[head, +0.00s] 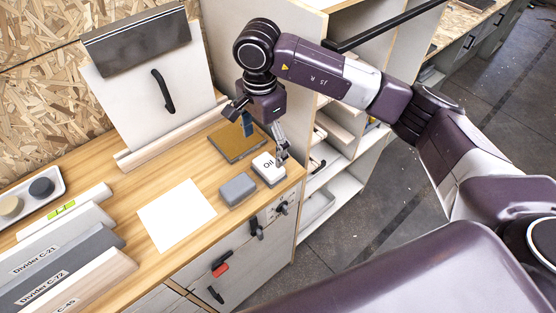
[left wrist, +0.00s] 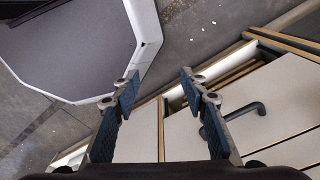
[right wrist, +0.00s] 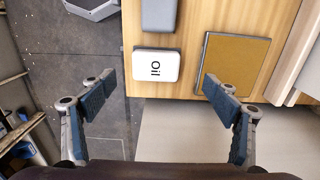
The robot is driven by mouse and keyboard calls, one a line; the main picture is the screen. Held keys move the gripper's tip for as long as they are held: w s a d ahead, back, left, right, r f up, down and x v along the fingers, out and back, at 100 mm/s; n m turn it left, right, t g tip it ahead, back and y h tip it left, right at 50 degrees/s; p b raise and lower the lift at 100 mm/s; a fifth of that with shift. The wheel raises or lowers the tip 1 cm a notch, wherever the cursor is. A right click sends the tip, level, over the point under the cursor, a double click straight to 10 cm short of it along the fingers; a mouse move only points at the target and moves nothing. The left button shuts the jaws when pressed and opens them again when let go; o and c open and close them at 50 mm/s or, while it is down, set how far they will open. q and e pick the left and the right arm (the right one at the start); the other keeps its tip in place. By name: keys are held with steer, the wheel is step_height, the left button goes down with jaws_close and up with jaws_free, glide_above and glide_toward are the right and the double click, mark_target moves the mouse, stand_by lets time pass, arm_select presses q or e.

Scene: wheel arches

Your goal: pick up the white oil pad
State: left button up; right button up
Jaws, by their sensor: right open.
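The white oil pad (head: 268,171) is a small rounded block marked "Oil" at the right end of the wooden bench top, close to its edge. It also shows in the right wrist view (right wrist: 156,66), ahead of the fingers and roughly centred between them. My right gripper (head: 264,137) is open and empty above the bench by the pad, with one finger partly in front of it in the head view. In the right wrist view its fingertips (right wrist: 158,92) are wide apart. My left gripper (left wrist: 158,88) is open and empty in the left wrist view, and is not in the head view.
A grey block (head: 237,190) lies beside the pad, and a brown-topped plate (head: 238,142) lies behind it. A white sheet (head: 176,216), labelled dividers (head: 62,265) and a tray (head: 58,178) are further left. Shelving (head: 335,150) stands to the right of the bench.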

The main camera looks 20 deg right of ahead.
mark_target(268, 164)
steer(key=f+p, duration=0.1)
steer(key=f, duration=0.1)
steer(key=shift+s+f+p, duration=0.2)
steer(key=shift+f+p, duration=0.1)
steer(key=shift+p, duration=0.1)
steer(key=f, duration=0.1)
steer(key=d+f+p, duration=0.1)
steer(key=f, duration=0.1)
steer(key=shift+s+f+p, duration=0.1)
steer(key=shift+f+p, duration=0.1)
steer(key=shift+p, duration=0.1)
steer(key=shift+a+f, duration=0.1)
steer(key=shift+f, duration=0.25)
steer(key=c, duration=1.2)
arm_select(q)
steer(key=r, duration=0.3)
steer(key=shift+a+r, duration=0.3)
steer(key=shift+a, duration=0.1)
arm_select(e)
steer(key=shift+c, duration=0.2)
steer(key=shift+r, duration=0.1)
